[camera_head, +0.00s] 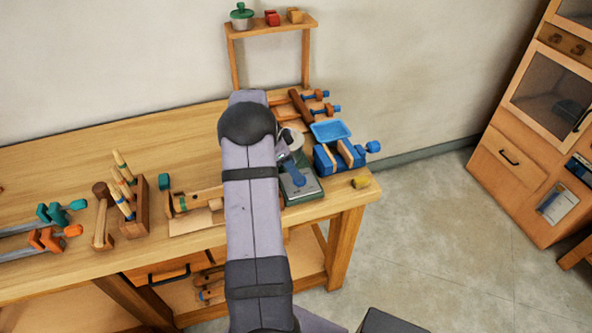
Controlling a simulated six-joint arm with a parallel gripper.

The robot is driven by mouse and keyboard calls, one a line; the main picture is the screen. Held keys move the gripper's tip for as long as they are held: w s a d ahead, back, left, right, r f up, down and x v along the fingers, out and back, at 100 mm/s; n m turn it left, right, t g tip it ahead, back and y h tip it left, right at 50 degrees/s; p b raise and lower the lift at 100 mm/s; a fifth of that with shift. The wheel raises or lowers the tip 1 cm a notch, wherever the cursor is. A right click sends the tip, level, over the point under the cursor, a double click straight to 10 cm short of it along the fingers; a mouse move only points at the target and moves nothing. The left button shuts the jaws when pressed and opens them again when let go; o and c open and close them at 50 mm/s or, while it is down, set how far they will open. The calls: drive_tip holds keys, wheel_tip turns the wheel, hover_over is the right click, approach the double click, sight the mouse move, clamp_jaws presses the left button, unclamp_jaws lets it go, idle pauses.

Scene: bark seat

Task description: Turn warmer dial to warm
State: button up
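My arm reaches up the middle of the view over the workbench and hides part of what lies behind it. Its end, my gripper (285,157), is small and partly covered by the arm, so I cannot tell whether its fingers are open or shut. Just below it, at the bench's right part, is a low dark green box with a grey top (303,190), which may be the warmer. A blue part (298,178) shows above that top. I cannot make out a dial or its setting, nor whether my gripper touches anything there.
A small shelf (270,27) stands behind. A cabinet (525,130) is at right; the floor between is clear.

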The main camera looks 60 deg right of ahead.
drive_tip(key=shift+p+x, duration=0.35)
drive_tip(key=shift+x, duration=1.3)
drive_tip(key=c, duration=1.1)
drive_tip(key=shift+o, duration=0.2)
